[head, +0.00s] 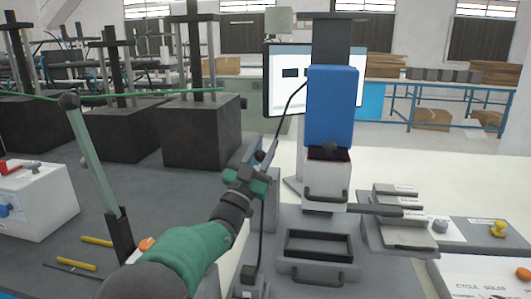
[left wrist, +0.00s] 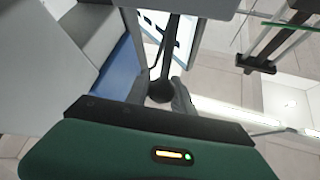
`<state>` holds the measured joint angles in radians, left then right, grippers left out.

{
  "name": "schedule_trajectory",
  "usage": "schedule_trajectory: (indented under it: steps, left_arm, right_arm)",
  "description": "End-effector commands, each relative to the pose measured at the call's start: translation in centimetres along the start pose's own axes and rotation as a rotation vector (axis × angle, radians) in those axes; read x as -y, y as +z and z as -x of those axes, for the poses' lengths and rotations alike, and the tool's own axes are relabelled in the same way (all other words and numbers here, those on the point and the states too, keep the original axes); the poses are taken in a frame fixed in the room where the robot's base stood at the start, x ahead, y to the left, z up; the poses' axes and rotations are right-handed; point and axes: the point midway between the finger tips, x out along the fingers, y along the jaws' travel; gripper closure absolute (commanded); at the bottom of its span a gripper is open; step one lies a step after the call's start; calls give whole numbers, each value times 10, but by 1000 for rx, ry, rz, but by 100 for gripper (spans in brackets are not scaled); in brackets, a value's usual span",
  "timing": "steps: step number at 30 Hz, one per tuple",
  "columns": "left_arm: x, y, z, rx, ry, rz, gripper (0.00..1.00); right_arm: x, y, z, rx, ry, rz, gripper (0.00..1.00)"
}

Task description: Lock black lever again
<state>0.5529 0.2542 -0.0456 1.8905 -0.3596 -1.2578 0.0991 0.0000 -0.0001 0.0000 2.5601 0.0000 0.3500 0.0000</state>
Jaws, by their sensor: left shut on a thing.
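My left gripper (head: 266,160) reaches in from the bottom middle of the head view, beside the blue-headed machine (head: 332,105). It is shut on the black lever (head: 273,146), whose thin shaft rises from the fingers. In the left wrist view the lever's round black knob (left wrist: 160,91) sits between the two grey fingertips, and its shaft runs up and away from it. The fingers hide part of the lever in the head view, and I cannot clearly see its pivot. My right gripper is not in view.
A black tray (head: 319,233) stands in front of the machine. A green-shafted lever (head: 93,155) with a black knob rises at left near a white box (head: 35,205). Stepped grey blocks (head: 400,240) stand at right. A monitor (head: 285,80) is behind my gripper.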

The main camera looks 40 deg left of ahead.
Motion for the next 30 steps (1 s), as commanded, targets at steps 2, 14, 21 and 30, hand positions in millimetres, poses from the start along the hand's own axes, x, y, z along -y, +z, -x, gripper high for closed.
schedule_trajectory:
  steps: [2,14,21,30]
  left_arm:
    - [2,-4,0,-13,-4,-4,100]
    - [1,-4,1,-12,-2,-4,100]
    - [0,-4,1,-11,-1,-4,62]
    - [0,3,0,-1,0,-1,50]
  right_arm:
    - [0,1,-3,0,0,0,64]
    - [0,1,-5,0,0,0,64]
    - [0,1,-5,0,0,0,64]
    - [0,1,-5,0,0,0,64]
